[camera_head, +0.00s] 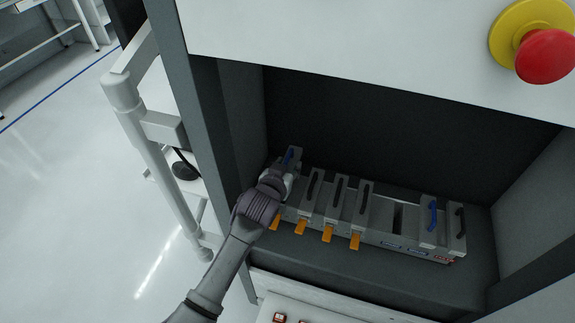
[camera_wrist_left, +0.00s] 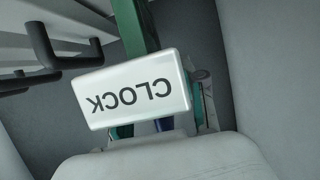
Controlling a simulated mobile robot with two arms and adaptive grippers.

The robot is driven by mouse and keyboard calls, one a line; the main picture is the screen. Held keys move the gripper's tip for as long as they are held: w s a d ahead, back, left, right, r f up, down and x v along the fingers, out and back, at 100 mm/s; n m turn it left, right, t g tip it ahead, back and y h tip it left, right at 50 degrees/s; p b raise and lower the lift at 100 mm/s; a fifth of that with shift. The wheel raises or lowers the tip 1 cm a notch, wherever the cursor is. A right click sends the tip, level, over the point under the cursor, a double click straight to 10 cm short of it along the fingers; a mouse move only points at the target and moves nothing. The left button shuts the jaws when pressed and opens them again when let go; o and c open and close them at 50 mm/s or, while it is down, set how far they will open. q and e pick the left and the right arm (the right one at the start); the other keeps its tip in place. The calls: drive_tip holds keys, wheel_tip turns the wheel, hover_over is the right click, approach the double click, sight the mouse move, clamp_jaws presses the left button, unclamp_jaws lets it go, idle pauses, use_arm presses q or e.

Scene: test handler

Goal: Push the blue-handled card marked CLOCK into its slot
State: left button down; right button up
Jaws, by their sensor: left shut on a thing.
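The card marked CLOCK (camera_wrist_left: 138,90) fills the middle of the left wrist view, its white label upside down. A green board edge (camera_wrist_left: 134,25) shows behind the label, and a bit of blue handle (camera_wrist_left: 163,125) shows below it. My left gripper (camera_head: 287,170) is shut on the CLOCK card there. My gripper and wrist hide the card's lower part, so how deep it sits in its slot cannot be told. My right gripper is not in view.
Several grey cards with dark handles (camera_head: 338,190) stand just right of my gripper, with orange levers (camera_head: 327,234) in front. Another blue-handled card (camera_head: 431,222) stands farther right. A dark gap (camera_head: 397,217) lies between. Cabinet walls enclose the rack; a red button (camera_head: 546,55) is at upper right.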

use_arm(q)
drive_tip(key=shift+f+b, duration=2.25)
drive_tip(key=shift+f, duration=1.2)
drive_tip(key=shift+r+p, duration=4.2)
drive_tip(key=shift+r, duration=0.1)
drive_tip(key=shift+p, duration=0.5)
drive_tip(key=shift+f+b, duration=0.45)
drive_tip(key=shift+f, duration=0.2)
